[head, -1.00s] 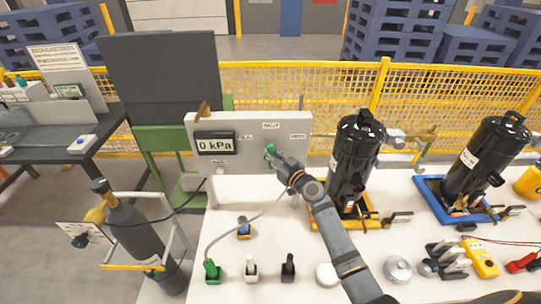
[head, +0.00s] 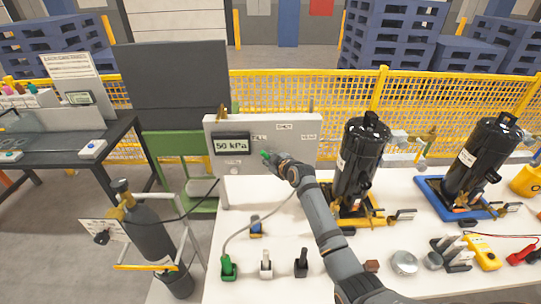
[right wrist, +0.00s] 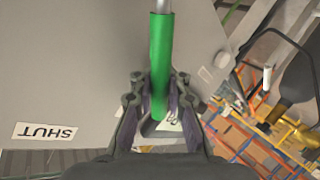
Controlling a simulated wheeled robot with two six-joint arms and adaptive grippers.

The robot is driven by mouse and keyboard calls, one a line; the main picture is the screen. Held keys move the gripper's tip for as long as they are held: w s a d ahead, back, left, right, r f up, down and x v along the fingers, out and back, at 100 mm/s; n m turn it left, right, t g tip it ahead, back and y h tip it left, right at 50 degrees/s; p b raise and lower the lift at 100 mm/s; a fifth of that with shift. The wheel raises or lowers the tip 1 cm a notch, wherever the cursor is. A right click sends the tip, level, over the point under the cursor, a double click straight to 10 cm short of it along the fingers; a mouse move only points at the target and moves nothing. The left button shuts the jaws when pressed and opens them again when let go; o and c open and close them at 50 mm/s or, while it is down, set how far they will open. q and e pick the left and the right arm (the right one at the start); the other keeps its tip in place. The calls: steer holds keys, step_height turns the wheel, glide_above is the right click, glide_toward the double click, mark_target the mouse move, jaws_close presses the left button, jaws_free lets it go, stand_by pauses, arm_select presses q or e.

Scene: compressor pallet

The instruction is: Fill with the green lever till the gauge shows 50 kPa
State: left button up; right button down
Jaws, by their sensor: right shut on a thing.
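The gauge (head: 231,145) on the grey panel (head: 300,157) reads 50 kPa in the head view. The green lever (head: 265,155) sits on the panel's front, to the right of the gauge, and points left toward the FILL side. My right gripper (head: 274,160) is at the lever. In the right wrist view the green lever (right wrist: 161,55) runs between the fingers of my right gripper (right wrist: 160,108), which is shut on it. The SHUT label (right wrist: 45,132) also shows there. My left gripper is not in view.
A black compressor (head: 360,160) on a yellow base stands right of the panel, with another (head: 482,160) on a blue base beyond. Green, white and black fittings stand along the white table's front (head: 245,205). A gas cylinder (head: 150,240) stands at the left.

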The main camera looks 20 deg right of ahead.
steer(key=shift+a+f+n+g+h, duration=0.3)
steer(key=shift+a+f+n+h, duration=0.1)
steer(key=shift+f, duration=0.25)
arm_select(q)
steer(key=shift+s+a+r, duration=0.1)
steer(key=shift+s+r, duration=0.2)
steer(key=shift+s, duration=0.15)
arm_select(e)
steer(key=shift+f, duration=0.15)
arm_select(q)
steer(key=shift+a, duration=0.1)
arm_select(e)
steer(key=c, duration=1.8)
jaws_free()
steer(key=o, duration=0.5)
steer(key=shift+s+r, duration=0.25)
steer(key=shift+r, duration=0.15)
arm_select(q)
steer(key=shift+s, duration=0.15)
arm_select(e)
steer(key=shift+w, duration=0.1)
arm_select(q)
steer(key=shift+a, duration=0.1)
